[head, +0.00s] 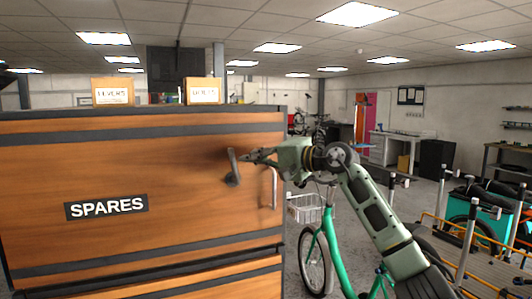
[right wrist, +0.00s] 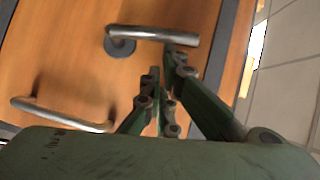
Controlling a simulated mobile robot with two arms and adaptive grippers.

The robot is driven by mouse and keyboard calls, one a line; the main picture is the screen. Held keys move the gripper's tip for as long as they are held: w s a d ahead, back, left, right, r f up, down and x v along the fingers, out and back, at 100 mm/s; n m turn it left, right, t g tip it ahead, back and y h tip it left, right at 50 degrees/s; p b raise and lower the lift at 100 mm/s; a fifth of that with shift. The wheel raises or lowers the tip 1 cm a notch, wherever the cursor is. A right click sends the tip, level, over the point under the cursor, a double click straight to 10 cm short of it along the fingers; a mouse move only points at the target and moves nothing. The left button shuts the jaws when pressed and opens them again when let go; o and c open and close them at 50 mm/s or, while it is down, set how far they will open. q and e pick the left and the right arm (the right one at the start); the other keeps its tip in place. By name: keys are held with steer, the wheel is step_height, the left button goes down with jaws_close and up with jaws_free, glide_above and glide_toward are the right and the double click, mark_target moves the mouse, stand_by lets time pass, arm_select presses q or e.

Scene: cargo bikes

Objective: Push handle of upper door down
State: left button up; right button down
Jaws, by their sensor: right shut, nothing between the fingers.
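The upper door (head: 170,165) is a wood-coloured panel with dark bands and a SPARES label. Its metal lever handle (head: 232,167) stands near the door's right side, roughly upright, with its round base at the lower end. The lever also shows in the right wrist view (right wrist: 155,35). My right gripper (head: 248,156) is shut and empty, just right of the lever's upper part. In the right wrist view its fingertips (right wrist: 166,68) are close to the lever's free end; whether they touch I cannot tell. My left gripper is not in view.
A fixed bar handle (head: 274,187) stands on the door right of the lever and below my right gripper. Two labelled boxes (head: 113,91) (head: 203,91) sit on top of the cabinet. A green bike (head: 326,240) with a basket stands to the right, below my right arm.

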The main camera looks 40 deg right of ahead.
steer(key=shift+w+a+f, duration=0.1)
arm_select(q)
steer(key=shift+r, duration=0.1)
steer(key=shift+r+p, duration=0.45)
steer(key=shift+p, duration=0.05)
arm_select(e)
steer(key=shift+a+r, duration=0.15)
steer(key=shift+r, duration=0.1)
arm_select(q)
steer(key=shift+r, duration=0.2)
arm_select(e)
steer(key=shift+a+n, duration=0.1)
steer(key=shift+n, duration=0.2)
